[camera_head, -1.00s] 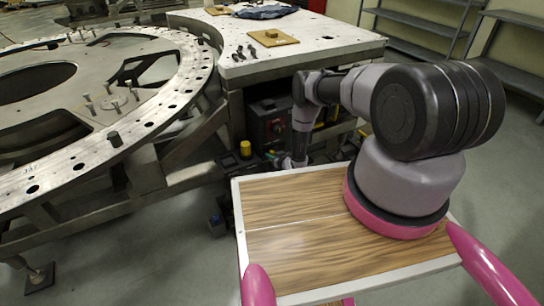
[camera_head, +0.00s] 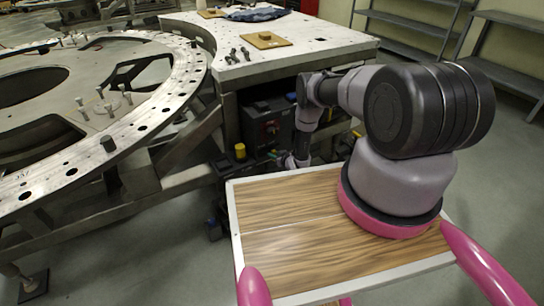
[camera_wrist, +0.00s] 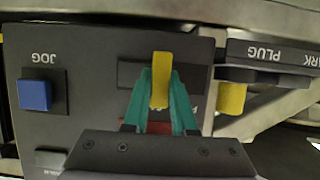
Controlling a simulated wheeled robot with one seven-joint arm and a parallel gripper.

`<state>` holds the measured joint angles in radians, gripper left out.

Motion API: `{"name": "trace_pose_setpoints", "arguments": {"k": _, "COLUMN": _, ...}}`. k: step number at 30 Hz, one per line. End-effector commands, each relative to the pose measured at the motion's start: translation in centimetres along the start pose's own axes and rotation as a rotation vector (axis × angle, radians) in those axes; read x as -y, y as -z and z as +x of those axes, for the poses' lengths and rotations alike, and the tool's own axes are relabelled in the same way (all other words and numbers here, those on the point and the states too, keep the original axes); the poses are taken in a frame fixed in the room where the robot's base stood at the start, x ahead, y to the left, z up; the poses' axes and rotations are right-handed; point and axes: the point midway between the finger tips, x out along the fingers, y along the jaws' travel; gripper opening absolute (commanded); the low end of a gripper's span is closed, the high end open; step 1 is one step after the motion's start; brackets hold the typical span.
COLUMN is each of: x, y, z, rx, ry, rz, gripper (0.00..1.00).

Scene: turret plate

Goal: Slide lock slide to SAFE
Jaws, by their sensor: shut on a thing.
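In the wrist view, the lock slide shows as an upright yellow tab (camera_wrist: 160,80) in a dark slot (camera_wrist: 130,75) on a grey control panel (camera_wrist: 85,95). My gripper (camera_wrist: 160,92) has its green fingers on both sides of the tab, shut on it. A red patch (camera_wrist: 158,127) shows low between the fingers. The lettering by the slot is mostly hidden by the right finger, so I cannot read SAFE or the slide's position. In the head view, the dark control box (camera_head: 268,125) sits under the table; my gripper's fingertips cannot be made out there.
A blue JOG button (camera_wrist: 35,95) is left of the slide. A yellow plug (camera_wrist: 231,97) hangs below a PARK PLUG label (camera_wrist: 270,54) at right. In the head view, the turret plate (camera_head: 165,100) is left of the box, and the steel table (camera_head: 300,45) overhangs it.

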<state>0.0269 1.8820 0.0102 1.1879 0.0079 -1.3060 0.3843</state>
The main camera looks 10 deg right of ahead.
Motion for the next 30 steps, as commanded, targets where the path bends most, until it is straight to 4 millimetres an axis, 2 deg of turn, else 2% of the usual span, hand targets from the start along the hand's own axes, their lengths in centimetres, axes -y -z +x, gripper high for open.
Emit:
{"name": "trace_pose_setpoints", "arguments": {"k": 1, "x": -0.6, "y": 0.0, "z": -0.1, "rx": 0.001, "ry": -0.011, "rz": 0.001, "gripper": 0.36}}
{"name": "trace_pose_setpoints", "arguments": {"k": 2, "x": -0.6, "y": 0.0, "z": -0.1, "rx": 0.001, "ry": -0.011, "rz": 0.001, "gripper": 0.48}}
{"name": "trace_pose_setpoints", "arguments": {"k": 3, "x": -0.6, "y": 0.0, "z": -0.1, "rx": 0.001, "ry": -0.011, "rz": 0.001, "gripper": 0.55}}
{"name": "trace_pose_setpoints", "arguments": {"k": 14, "x": -0.4, "y": 0.0, "z": -0.3, "rx": 0.001, "ry": -0.008, "rz": 0.001, "gripper": 0.55}}
{"name": "trace_pose_setpoints", "arguments": {"k": 17, "x": -0.5, "y": 0.0, "z": -1.3, "rx": 0.002, "ry": -0.009, "rz": 0.002, "gripper": 0.55}}
{"name": "trace_pose_setpoints", "arguments": {"k": 27, "x": -0.5, "y": 0.0, "z": -8.0, "rx": 0.002, "ry": -0.01, "rz": 0.004, "gripper": 0.55}}
{"name": "trace_pose_setpoints", "arguments": {"k": 30, "x": -0.5, "y": 0.0, "z": -9.5, "rx": 0.002, "ry": -0.009, "rz": 0.003, "gripper": 0.55}}
